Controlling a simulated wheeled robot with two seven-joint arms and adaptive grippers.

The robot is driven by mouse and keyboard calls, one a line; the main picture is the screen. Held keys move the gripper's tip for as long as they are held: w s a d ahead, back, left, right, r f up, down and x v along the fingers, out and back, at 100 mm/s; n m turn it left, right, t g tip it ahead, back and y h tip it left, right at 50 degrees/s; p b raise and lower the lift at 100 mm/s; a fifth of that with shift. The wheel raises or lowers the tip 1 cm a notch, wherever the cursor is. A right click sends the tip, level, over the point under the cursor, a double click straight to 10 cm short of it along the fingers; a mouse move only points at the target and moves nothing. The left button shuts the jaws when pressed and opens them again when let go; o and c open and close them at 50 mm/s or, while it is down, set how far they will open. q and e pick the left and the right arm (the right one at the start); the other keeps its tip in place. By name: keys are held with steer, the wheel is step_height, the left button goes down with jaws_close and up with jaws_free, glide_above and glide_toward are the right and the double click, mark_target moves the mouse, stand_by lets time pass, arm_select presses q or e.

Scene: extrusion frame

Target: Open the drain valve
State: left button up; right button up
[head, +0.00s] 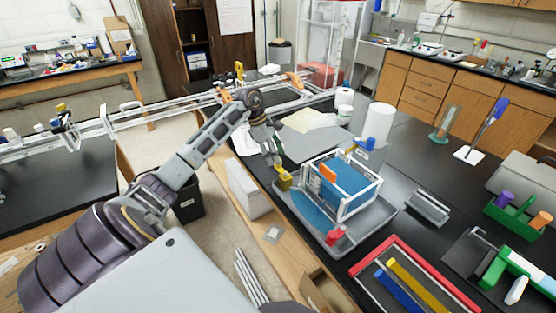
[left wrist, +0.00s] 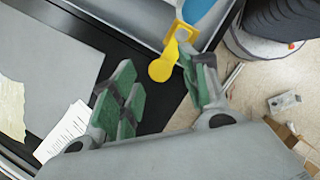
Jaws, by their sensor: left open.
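In the left wrist view the yellow valve (left wrist: 164,62) shows a rounded lever end and a body against the tray's wall. My left gripper (head: 274,155) is open just behind the yellow valve in the head view. In the left wrist view its green-padded fingers (left wrist: 162,88) are spread, with the lever end near the gap between them, closer to the right finger. I cannot tell whether they touch. My right gripper is not in view.
A white extrusion frame (head: 345,208) with blue panels and an orange part stands in the tray. A red part (head: 336,234) sits at the tray's front edge. A white box (head: 247,187) stands left of the tray. A red-rimmed tray (head: 415,272) lies to the right.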

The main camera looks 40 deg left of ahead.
arm_select(q)
steer(key=shift+x, duration=1.5)
jaws_close()
